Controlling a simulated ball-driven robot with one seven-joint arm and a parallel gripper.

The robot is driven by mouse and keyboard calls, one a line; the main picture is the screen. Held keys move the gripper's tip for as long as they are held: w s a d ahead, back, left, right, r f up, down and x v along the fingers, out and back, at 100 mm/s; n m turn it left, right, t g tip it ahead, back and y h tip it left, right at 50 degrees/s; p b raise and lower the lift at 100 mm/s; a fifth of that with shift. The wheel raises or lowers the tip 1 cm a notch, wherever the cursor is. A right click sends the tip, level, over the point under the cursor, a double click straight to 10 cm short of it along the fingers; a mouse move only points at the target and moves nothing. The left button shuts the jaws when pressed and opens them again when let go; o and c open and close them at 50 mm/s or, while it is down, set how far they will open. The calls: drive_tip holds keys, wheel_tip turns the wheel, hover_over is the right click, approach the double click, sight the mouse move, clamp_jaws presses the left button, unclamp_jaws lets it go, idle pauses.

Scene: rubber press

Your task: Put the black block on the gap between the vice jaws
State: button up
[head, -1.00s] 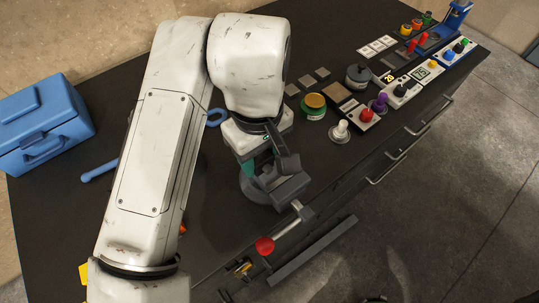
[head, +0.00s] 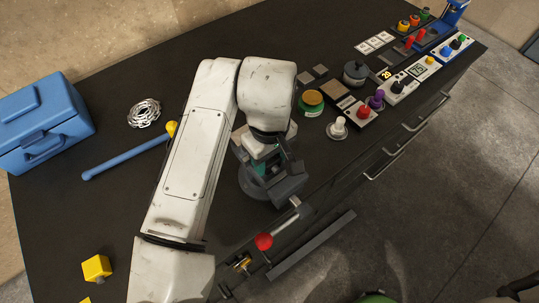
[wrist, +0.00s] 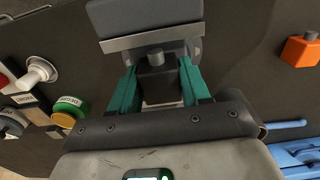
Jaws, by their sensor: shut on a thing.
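The vice (head: 286,187) stands at the front edge of the dark bench, with a handle ending in a red ball (head: 264,241). In the wrist view its grey jaw (wrist: 150,38) lies just beyond my fingertips. My gripper (wrist: 157,68) has teal fingers and is shut on the black block (wrist: 154,84), which has a small grey knob on top. In the head view my gripper (head: 264,168) is low over the vice, and my wrist mostly hides the block. The gap between the jaws is hidden, so I cannot tell whether the block touches them.
A blue box (head: 40,125), blue bar (head: 125,160), silver chain (head: 144,112) and yellow block (head: 96,268) lie left of my arm. A green-yellow button (head: 311,102), a white knob (head: 338,128) and control panels stand right of the vice.

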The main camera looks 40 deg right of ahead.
drive_tip(key=shift+f, duration=0.15)
drive_tip(key=o, duration=1.1)
wheel_tip(320, 180, up, 12)
drive_tip(key=shift+r, duration=0.2)
